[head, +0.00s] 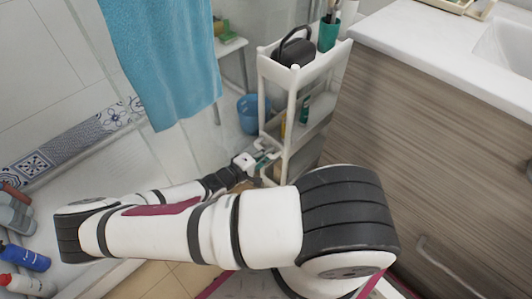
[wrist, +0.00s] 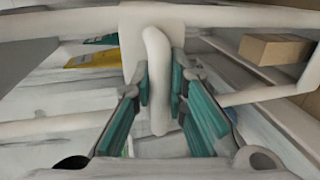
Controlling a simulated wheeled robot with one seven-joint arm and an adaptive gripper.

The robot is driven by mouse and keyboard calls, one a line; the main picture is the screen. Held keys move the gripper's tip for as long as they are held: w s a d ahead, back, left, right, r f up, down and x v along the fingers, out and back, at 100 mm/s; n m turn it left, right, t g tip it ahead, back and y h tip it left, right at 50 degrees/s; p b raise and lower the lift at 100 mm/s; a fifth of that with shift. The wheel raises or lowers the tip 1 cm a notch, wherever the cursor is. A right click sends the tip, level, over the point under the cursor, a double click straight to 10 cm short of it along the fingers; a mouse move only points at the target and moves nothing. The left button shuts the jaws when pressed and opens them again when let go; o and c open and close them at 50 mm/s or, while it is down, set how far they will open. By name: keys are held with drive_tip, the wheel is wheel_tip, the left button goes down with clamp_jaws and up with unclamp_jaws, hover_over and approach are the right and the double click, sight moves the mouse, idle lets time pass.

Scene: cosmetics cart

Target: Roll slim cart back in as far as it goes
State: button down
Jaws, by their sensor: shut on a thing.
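The slim cart (head: 292,79) is a tall white narrow shelf unit standing beside the wood-grain vanity in the head view. My gripper (head: 262,160) is at the cart's near end, low on its frame. In the wrist view my gripper (wrist: 160,103) has its teal finger pads on both sides of a white upright handle (wrist: 156,75) of the cart, shut on it. A dark bag and a green cup stand on the cart's top tray, and bottles stand on a lower shelf. The cart's base is partly hidden by my arm.
The wood-grain vanity (head: 430,130) with a white top stands right of the cart. A blue bucket (head: 250,112) sits on the floor left of it. A blue towel (head: 165,60) hangs at left. A cardboard box (wrist: 275,48) shows in the wrist view.

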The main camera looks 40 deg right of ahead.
drive_tip(key=shift+w+a+r, duration=0.1)
drive_tip(key=shift+w+a, duration=0.1)
drive_tip(key=shift+w, duration=0.45)
drive_tip(key=c, duration=1.8)
unclamp_jaws()
drive_tip(key=shift+o, duration=1.2)
drive_tip(key=shift+s+d, duration=0.1)
drive_tip(key=shift+s, duration=0.1)
drive_tip(key=shift+s+d, duration=0.4)
drive_tip(key=shift+s, duration=0.25)
drive_tip(key=v, duration=1.2)
drive_tip(key=shift+w, duration=0.25)
drive_tip(key=shift+w+a, duration=0.25)
